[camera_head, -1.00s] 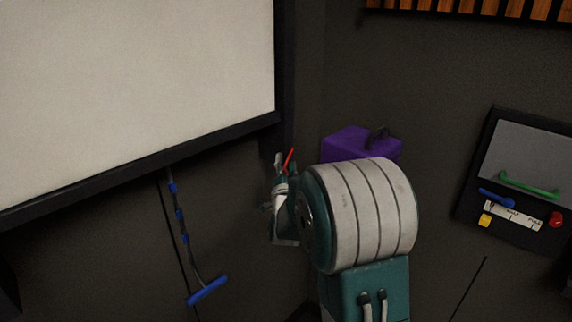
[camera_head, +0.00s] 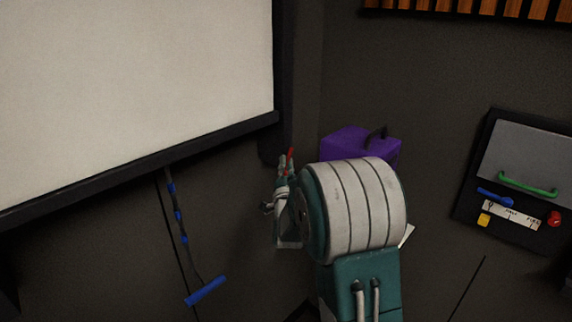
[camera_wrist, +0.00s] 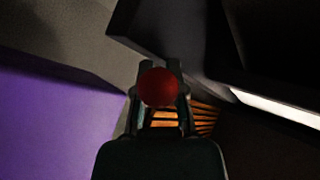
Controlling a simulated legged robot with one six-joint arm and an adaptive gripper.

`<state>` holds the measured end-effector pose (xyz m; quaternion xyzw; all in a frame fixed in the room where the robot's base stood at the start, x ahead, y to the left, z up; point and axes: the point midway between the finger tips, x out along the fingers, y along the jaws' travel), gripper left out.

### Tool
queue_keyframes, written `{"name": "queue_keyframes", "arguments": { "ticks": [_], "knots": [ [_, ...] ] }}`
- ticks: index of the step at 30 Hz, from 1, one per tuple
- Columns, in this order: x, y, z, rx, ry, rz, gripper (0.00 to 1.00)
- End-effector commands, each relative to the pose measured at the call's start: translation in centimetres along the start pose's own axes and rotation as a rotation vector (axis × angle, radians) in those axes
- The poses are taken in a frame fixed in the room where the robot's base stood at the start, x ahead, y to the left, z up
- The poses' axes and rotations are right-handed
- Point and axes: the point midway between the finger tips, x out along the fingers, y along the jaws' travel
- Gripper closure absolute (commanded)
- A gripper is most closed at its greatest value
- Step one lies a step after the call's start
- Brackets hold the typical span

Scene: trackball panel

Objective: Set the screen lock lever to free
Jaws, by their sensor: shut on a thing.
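The red screen lock lever (camera_head: 291,156) shows as a short red stick beside the lower right corner of the white screen (camera_head: 130,80). My gripper (camera_head: 284,165) is at the lever, its fingers pointing up around it. In the wrist view the lever's round red end (camera_wrist: 158,87) sits between the fingertips of my gripper (camera_wrist: 160,78), which are shut on it. The lever's base and pivot are hidden, and no free or locked marking is readable.
A purple box (camera_head: 343,147) stands just behind my arm. A blue pull handle (camera_head: 206,291) hangs on a cord below the screen. At right is a wall panel (camera_head: 468,207) with a green handle (camera_head: 527,186), a blue lever (camera_head: 495,198) and a red knob (camera_head: 554,219).

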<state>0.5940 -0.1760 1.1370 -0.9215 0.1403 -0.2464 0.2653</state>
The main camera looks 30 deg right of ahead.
Motion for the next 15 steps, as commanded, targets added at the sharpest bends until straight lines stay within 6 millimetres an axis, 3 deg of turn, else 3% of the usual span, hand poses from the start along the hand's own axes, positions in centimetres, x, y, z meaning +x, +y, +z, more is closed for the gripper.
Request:
{"name": "queue_keyframes", "arguments": {
  "ticks": [1, 2, 3, 4, 15],
  "knots": [
    [-0.32, 0.31, 0.52, -0.001, -0.016, 0.008, 1.00],
    [-0.33, 0.32, 0.54, -0.001, -0.016, 0.008, 0.76],
    [-0.34, 0.32, 0.55, -0.001, -0.017, 0.009, 0.58],
    [-0.35, 0.33, 0.56, -0.001, -0.017, 0.009, 0.49],
    [-0.27, 0.15, 0.23, 0.000, -0.008, 0.005, 0.49]
  ]
}}
